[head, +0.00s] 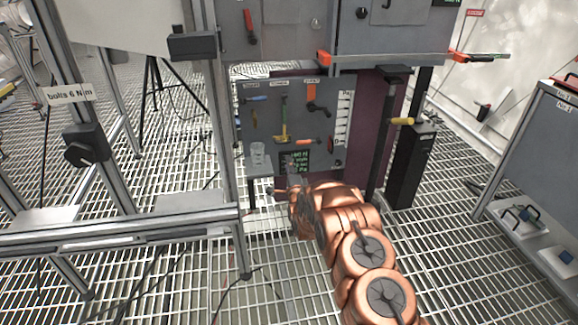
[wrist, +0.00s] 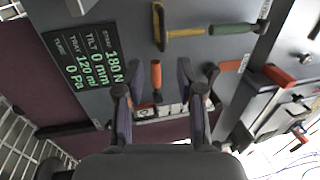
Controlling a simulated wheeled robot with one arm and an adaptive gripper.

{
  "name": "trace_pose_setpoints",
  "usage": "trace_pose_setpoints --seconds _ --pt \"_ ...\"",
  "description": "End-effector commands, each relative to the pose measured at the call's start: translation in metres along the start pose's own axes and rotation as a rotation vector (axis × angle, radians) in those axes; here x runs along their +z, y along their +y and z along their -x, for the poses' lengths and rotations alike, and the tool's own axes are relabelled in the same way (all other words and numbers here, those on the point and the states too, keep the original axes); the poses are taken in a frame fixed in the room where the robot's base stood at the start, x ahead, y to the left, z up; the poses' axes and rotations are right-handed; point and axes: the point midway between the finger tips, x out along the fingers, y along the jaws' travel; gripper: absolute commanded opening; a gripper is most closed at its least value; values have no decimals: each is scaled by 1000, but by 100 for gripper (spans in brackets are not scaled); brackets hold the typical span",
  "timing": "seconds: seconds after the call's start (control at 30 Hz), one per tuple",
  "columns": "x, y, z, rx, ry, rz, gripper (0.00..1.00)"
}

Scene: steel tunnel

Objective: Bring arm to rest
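My copper-coloured arm (head: 362,250) reaches from the lower right of the head view toward the grey tool board (head: 262,118). My gripper is hard to make out at the arm's far end there. In the wrist view my gripper (wrist: 158,88) is open, its two dark fingers spread apart with nothing held. An orange-handled tool (wrist: 156,78) shows between the fingers, beyond them, with gaps on both sides. A hammer with a green handle (wrist: 232,29) hangs on the board above the fingers. The same hammer shows in the head view (head: 284,120).
A display (wrist: 88,57) reads 180 N, 0 mm, 120 ml and 0 Pa. A clear glass (head: 258,155) stands at the board's lower left. A metal frame (head: 120,235) is on the left, a dark post (head: 411,165) on the right.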

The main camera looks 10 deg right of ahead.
Motion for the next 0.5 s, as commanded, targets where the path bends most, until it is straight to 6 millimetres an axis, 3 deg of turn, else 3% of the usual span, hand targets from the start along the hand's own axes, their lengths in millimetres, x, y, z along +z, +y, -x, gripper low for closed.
trace_pose_setpoints --seconds 0.13,0.23,0.5 --pt "0 -2 -1 2 0 3 37" --pt "0 -15 -5 21 0 21 37" --pt "-1 -85 -20 189 -14 160 37"
